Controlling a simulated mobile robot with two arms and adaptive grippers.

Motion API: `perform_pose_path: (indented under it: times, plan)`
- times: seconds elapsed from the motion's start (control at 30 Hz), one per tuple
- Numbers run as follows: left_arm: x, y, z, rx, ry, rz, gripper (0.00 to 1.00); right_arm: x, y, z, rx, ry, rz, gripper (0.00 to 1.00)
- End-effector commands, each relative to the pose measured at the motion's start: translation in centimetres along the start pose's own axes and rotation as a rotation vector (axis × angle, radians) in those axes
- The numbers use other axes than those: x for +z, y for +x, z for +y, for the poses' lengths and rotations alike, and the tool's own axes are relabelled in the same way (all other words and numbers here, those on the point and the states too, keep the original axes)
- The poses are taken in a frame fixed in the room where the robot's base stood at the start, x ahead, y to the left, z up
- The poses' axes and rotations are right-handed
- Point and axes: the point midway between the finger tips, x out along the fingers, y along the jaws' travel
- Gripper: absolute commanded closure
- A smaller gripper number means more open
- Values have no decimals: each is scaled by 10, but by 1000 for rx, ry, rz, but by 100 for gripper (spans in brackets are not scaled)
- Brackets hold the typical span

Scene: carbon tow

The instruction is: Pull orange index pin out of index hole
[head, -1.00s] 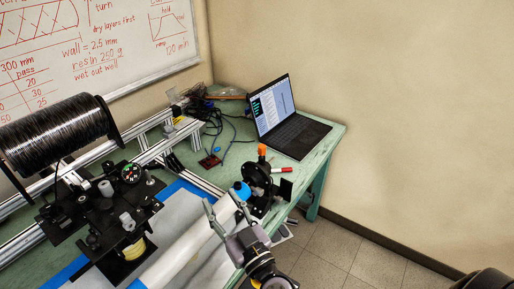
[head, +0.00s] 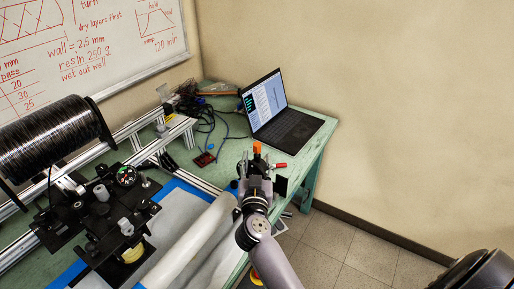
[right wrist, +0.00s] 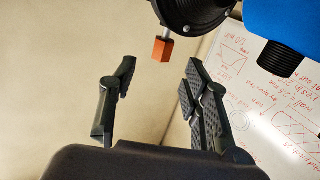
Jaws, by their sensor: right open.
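The orange index pin (head: 257,147) stands at the top of the black indexing part at the far end of the white tube (head: 200,233). In the right wrist view, its square orange head (right wrist: 162,50) hangs on a short grey shank from the black round housing (right wrist: 192,12). The index hole itself is hidden. My right gripper (head: 256,181) is at the housing, just in front of the pin, and covers much of the housing. In the right wrist view the gripper (right wrist: 160,70) is open and empty, its fingertips apart, with the pin head just beyond the gap.
A laptop (head: 286,125) stands open behind on the green table (head: 318,150). A red marker (head: 279,165) lies close by, to the right. Cables (head: 209,122) and a black spool (head: 48,138) are at the left.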

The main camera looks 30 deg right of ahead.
Motion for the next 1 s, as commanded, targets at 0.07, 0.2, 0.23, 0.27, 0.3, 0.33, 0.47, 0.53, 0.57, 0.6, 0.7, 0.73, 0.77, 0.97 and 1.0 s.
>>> perform_pose_path:
  times: [0.07, 0.2, 0.23, 0.27, 0.3, 0.33, 0.47, 0.53, 0.57, 0.6, 0.7, 0.73, 0.77, 0.97, 1.0]
  plan:
    - [0, 0, 0, 0, 0, 0, 60, -1, 13, 0, 0, -1, 2, 56]
    - [0, 0, 0, 0, 0, -1, 60, 0, 23, 0, -1, 0, 1, 56]
    - [0, 0, 0, 0, 0, -1, 60, 0, 25, 0, -1, -1, 1, 56]
    - [0, 0, 0, 0, 0, -1, 60, 0, 26, 0, 0, -1, 1, 56]
    - [0, 0, 0, 0, 0, -1, 60, 0, 29, 0, 0, -1, 1, 56]
    - [0, 0, 0, 0, 0, -1, 60, 0, 33, 0, 1, -1, 2, 56]
    - [1, 0, 0, 0, 0, -1, 60, -1, 53, -2, 0, -1, 3, 56]
    - [1, 1, 0, 0, 0, -1, 60, -1, 63, -2, 0, -2, 2, 56]
    - [1, 2, 0, 0, 0, -1, 60, 0, 67, -2, 0, -2, 2, 56]
    - [1, 2, 0, 0, 0, -1, 60, 0, 71, -2, 0, -1, 2, 56]
    - [1, 2, 0, 0, 0, -1, 60, 0, 76, -2, -1, -1, 1, 56]
    - [1, 2, 0, 0, 0, -1, 60, 0, 77, -2, -1, -1, 1, 56]
    - [1, 2, 0, 0, 0, -1, 60, 0, 77, -2, -1, -1, 1, 56]
    - [1, 2, 0, 0, 0, -1, 60, 0, 76, -2, -1, -1, 1, 60]
    - [1, 2, 0, 0, -1, -1, 60, 0, 76, -2, -1, -1, 1, 62]
